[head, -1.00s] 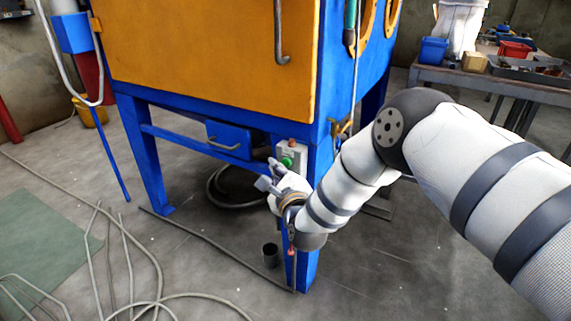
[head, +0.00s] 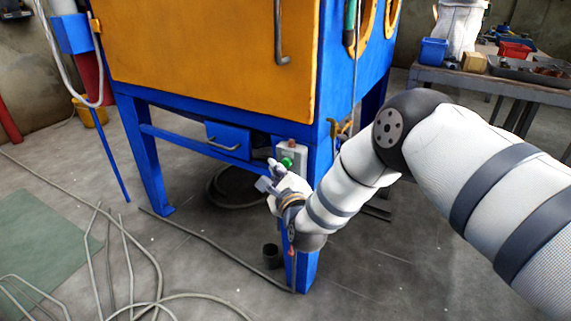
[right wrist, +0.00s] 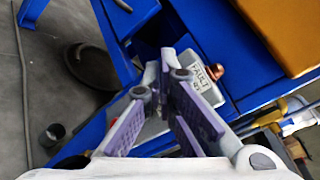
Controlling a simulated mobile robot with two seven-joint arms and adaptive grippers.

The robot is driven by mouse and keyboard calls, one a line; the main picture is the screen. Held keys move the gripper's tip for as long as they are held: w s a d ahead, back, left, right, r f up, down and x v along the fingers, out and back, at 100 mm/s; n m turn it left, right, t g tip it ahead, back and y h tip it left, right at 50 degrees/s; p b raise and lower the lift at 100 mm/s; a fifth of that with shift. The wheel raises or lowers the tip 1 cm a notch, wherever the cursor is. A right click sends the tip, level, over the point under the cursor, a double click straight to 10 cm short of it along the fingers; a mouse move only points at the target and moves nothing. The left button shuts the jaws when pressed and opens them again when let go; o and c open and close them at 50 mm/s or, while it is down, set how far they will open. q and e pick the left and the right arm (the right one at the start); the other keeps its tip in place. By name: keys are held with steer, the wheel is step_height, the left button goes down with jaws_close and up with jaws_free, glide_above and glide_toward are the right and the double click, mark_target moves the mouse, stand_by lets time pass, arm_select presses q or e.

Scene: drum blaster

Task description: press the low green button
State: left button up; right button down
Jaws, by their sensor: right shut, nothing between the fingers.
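The green button (head: 287,162) is on a small grey control box (head: 292,149) on the blue frame near the front leg. A reddish button (head: 291,143) sits above it. My right gripper (head: 273,170) is shut and empty, with its fingertips just beside the green button in the head view. I cannot tell whether they touch it. In the right wrist view the shut fingers (right wrist: 168,78) lie over the control box (right wrist: 197,72), which shows a "FAULT" label and the reddish button (right wrist: 215,71). The green button is hidden there. My left gripper is not in view.
The blue cabinet with its orange door (head: 210,55) stands over the box. A blue drawer (head: 228,140) is left of it. A workbench (head: 490,82) stands at right.

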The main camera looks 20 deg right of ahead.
steer(key=shift+w, duration=0.1)
steer(key=shift+w+d, duration=0.2)
steer(key=shift+d, duration=0.1)
steer(key=shift+w+d+b, duration=0.25)
steer(key=shift+d+b, duration=0.05)
steer(key=shift+d, duration=0.1)
stand_by(0.9)
steer(key=shift+a, duration=0.1)
steer(key=shift+s+a+p, duration=0.4)
steer(key=shift+s+a, duration=0.15)
steer(key=shift+a, duration=0.05)
steer(key=s+a+p, duration=0.1)
steer(key=a, duration=0.1)
steer(key=s+a+p, duration=0.1)
steer(key=s+a, duration=0.1)
stand_by(0.4)
